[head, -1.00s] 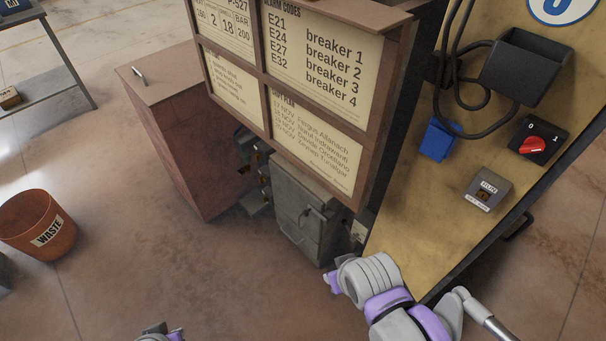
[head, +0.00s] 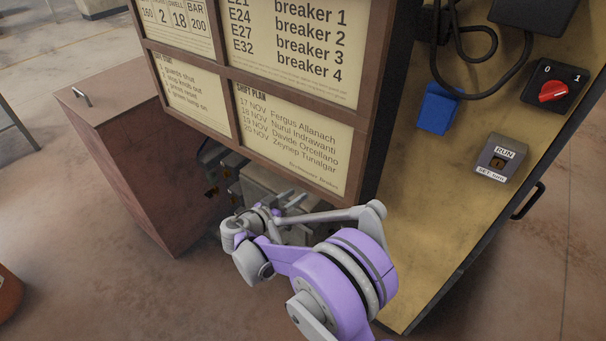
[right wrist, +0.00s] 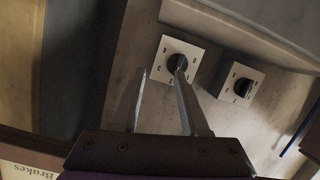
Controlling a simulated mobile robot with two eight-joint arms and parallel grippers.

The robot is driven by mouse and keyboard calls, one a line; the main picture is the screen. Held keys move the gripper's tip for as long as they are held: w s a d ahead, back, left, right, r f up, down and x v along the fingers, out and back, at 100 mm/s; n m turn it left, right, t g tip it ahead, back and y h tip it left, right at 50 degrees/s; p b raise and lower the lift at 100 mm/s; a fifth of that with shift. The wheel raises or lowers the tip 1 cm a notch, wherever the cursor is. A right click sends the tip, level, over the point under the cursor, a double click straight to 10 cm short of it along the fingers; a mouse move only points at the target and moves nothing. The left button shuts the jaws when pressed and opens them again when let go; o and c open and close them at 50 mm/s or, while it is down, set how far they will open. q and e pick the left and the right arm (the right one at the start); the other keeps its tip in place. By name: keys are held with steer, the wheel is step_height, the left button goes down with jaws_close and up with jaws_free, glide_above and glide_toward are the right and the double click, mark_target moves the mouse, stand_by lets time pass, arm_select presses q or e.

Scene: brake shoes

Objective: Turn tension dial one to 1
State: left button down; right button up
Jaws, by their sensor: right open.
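Two dials show in the right wrist view, each a black round knob on a pale square plate with small marks. One dial (right wrist: 178,62) is at the upper middle and the other dial (right wrist: 243,87) is to its right. I cannot read their marks or tell which is number one. My right gripper (right wrist: 161,73) is open, with nothing between its fingers. Its right fingertip overlaps the left dial's knob in the picture; I cannot tell if they touch. In the head view my right gripper (head: 290,199) is below the notice board, and the dials are hidden. My left gripper is out of view.
The framed notice board (head: 290,130) hangs just above my right gripper. A brown cabinet (head: 135,165) stands left.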

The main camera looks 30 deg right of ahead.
steer(key=w+a+f+m+t+h, duration=0.1)
steer(key=w+a+f+m+h, duration=0.1)
steer(key=w+h, duration=0.15)
steer(key=shift+m+y, duration=0.3)
steer(key=shift+y, duration=0.15)
steer(key=x, duration=0.3)
steer(key=b+x, duration=0.1)
steer(key=x, duration=0.7)
steer(key=shift+w+r, duration=0.25)
steer(key=shift+w, duration=0.05)
jaws_close()
